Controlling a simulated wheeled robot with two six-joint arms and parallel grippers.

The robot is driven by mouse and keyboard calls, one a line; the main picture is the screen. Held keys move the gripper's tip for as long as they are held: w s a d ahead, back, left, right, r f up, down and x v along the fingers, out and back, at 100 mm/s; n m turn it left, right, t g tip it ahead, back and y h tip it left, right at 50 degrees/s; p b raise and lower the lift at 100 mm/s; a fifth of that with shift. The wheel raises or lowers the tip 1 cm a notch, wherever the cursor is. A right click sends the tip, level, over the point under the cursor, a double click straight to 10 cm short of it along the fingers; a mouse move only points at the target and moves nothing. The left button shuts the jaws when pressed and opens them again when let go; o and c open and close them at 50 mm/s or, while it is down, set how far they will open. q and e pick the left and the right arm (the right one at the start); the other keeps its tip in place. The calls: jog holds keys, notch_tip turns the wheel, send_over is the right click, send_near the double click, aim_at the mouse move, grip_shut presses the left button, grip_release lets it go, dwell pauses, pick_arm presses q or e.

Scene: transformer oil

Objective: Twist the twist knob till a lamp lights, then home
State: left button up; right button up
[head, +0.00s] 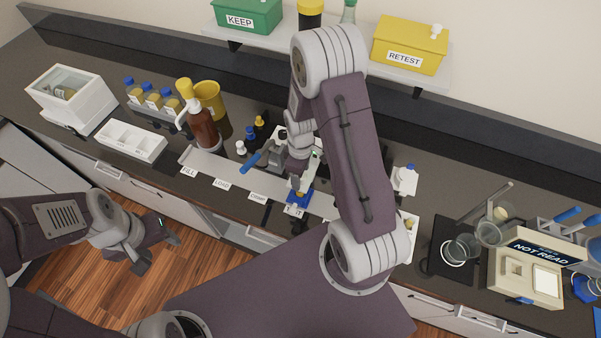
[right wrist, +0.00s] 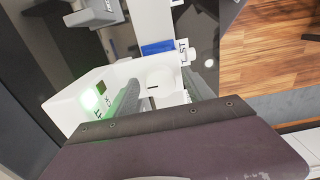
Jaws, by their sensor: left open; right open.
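A white tester (right wrist: 65,105) shows in the right wrist view, with a round white knob (right wrist: 160,76) on it. A bright green glow (right wrist: 89,99) shines on its left part, like a lit lamp. My right gripper (right wrist: 162,88) is open, one finger on each side of the knob; I cannot tell whether they touch it. In the head view my right gripper (head: 298,172) is over the tester, which my arm mostly hides. My left gripper (head: 158,240) is open and empty over the floor, in front of the counter.
A brown bottle (head: 202,125) and a yellow cup (head: 209,97) stand left of my right arm. A blue-handled part (head: 252,162) lies close to the right gripper. A "NOT READ" box (head: 525,275) and glass beakers (head: 462,248) stand at the right. A shelf (head: 290,40) runs along the back.

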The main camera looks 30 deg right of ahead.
jog(key=shift+r, duration=0.1)
jog(key=shift+w+r, duration=0.1)
jog(key=shift+r, duration=0.25)
notch_tip(320, 180, up, 7)
jog(key=shift+r+b, duration=0.2)
jog(key=shift+b, duration=0.7)
jog(key=shift+r, duration=0.4)
jog(key=shift+s, duration=0.2)
